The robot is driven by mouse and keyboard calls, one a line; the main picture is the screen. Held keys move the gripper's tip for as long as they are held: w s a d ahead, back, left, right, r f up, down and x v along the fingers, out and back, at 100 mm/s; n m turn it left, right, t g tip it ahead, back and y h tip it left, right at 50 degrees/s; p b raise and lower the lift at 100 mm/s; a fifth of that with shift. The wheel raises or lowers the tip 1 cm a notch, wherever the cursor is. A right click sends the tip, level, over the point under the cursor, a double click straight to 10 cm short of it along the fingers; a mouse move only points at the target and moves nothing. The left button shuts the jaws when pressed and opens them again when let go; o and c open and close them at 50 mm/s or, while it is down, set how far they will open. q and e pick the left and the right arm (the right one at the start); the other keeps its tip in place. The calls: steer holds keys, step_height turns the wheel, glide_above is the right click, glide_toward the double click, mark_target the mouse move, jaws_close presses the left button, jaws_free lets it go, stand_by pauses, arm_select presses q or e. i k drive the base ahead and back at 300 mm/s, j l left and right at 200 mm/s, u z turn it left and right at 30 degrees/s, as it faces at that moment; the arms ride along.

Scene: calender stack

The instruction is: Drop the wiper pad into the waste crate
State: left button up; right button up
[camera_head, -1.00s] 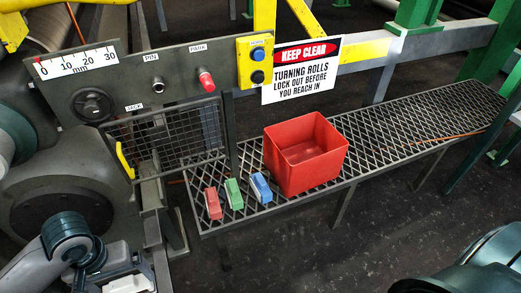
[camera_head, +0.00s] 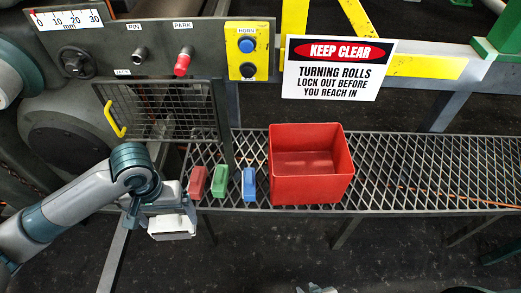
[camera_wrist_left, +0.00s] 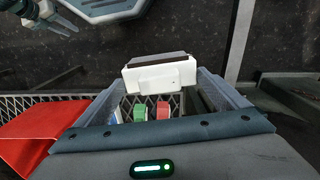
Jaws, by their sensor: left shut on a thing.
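The wiper pad (camera_head: 172,228) is a white block, and in the left wrist view (camera_wrist_left: 160,76) it has a dark strip along its top. My left gripper (camera_head: 170,208) is shut on it, with the pad between the fingertips. It is held left of and in front of the shelf's coloured blocks. The waste crate (camera_head: 311,190) is a red, open-topped box on the grating shelf, well to the right of my left gripper. The crate's wall also shows at the left of the left wrist view (camera_wrist_left: 32,135). A small part, probably my right gripper (camera_head: 316,288), shows at the bottom edge; its jaws are unclear.
Red (camera_head: 198,182), green (camera_head: 219,181) and blue (camera_head: 249,184) blocks stand on the grating shelf (camera_head: 420,170) between my left gripper and the crate. A control panel (camera_head: 130,45) and mesh guard (camera_head: 165,110) with a yellow handle stand behind. A warning sign (camera_head: 337,68) hangs behind the crate.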

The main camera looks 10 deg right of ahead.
mark_target(298, 174)
steer(key=l+u, duration=0.15)
steer(key=l, duration=0.85)
steer(key=l+u, duration=0.1)
steer(key=l, duration=0.85)
steer(key=k+l+u, duration=0.15)
steer(key=l, duration=0.85)
steer(key=i, duration=0.05)
